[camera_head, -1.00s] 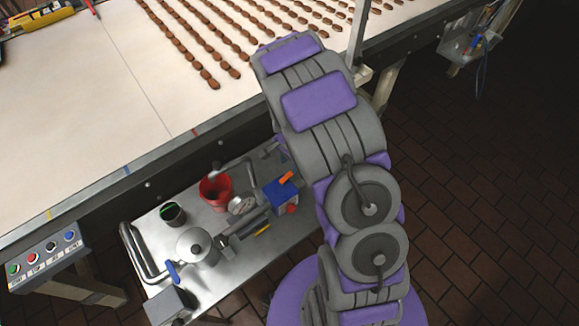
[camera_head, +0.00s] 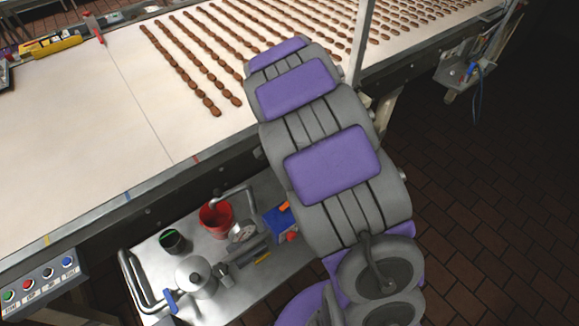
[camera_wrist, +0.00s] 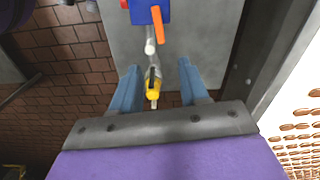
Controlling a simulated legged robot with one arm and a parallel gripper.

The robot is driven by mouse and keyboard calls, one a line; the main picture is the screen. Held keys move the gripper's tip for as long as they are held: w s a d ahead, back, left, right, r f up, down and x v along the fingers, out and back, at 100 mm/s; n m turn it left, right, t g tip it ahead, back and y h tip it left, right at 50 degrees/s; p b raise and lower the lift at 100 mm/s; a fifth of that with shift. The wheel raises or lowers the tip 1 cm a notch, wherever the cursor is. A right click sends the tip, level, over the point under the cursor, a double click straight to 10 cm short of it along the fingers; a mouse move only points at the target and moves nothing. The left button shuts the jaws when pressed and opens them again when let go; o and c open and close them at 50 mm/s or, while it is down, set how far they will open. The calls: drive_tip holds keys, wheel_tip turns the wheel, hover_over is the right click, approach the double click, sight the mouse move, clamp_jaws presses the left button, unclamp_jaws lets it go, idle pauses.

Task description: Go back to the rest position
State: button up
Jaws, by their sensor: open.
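My gripper (camera_wrist: 157,70) shows in the wrist view with its two blue fingers spread apart. A thin tool with a yellow part (camera_wrist: 153,88) shows between and beyond the fingers. I cannot tell its distance, but no finger visibly closes on it. In the head view my grey and purple arm reaches up over the cart's right side towards the conveyor. The gripper is hidden there behind the arm.
A metal cart (camera_head: 222,302) below the conveyor (camera_head: 90,130) carries a red bucket (camera_head: 216,222), a dark cup (camera_head: 172,241), a metal pot (camera_head: 194,275) and a blue box (camera_head: 276,222). Rows of brown pieces (camera_head: 200,80) lie on the belt. Open tiled floor (camera_head: 480,210) is at right.

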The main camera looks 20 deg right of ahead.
idle(0.3)
drive_tip(key=s+a+r+n+b, duration=0.1)
drive_tip(key=s+n, duration=0.3)
drive_tip(key=s, duration=0.6)
drive_tip(key=s+a+r+n+g+b, duration=0.1)
drive_tip(key=s+r+n+b, duration=0.2)
drive_tip(key=s, duration=0.8)
drive_tip(key=s+a+r+n+b, duration=0.2)
drive_tip(key=s+n+b, duration=0.2)
drive_tip(key=s, duration=0.7)
drive_tip(key=shift+r+n+g, duration=0.35)
drive_tip(key=shift+n+g, duration=0.05)
drive_tip(key=shift+n, duration=0.6)
drive_tip(key=shift+w+a, duration=0.1)
drive_tip(key=shift+a, duration=0.15)
